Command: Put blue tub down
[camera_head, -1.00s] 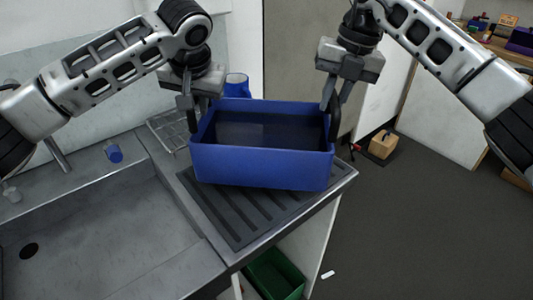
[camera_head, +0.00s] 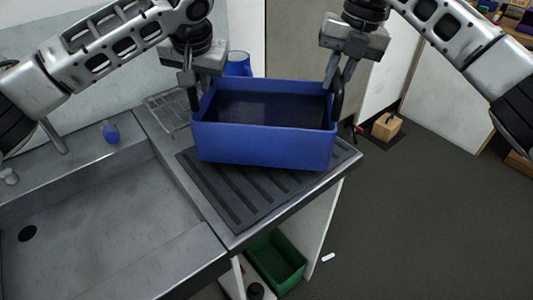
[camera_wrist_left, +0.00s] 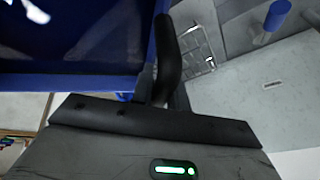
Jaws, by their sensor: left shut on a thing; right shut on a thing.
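The blue tub (camera_head: 262,146) is over the ribbed drainboard (camera_head: 222,201) beside the sink, open side up and roughly level. I cannot tell whether its base touches the drainboard. My left gripper (camera_head: 194,100) is shut on the tub's left wall. My right gripper (camera_head: 334,95) is shut on its right wall. In the left wrist view the tub (camera_wrist_left: 78,68) fills the upper left, with a dark finger (camera_wrist_left: 167,62) against its wall. The tub's inside is dark, and I cannot make out any contents.
The sink basin (camera_head: 110,235) is at the left. A small blue-capped item (camera_head: 110,132) is on the sink's back ledge. A green crate (camera_head: 276,262) is below the counter. Floor is open at the right.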

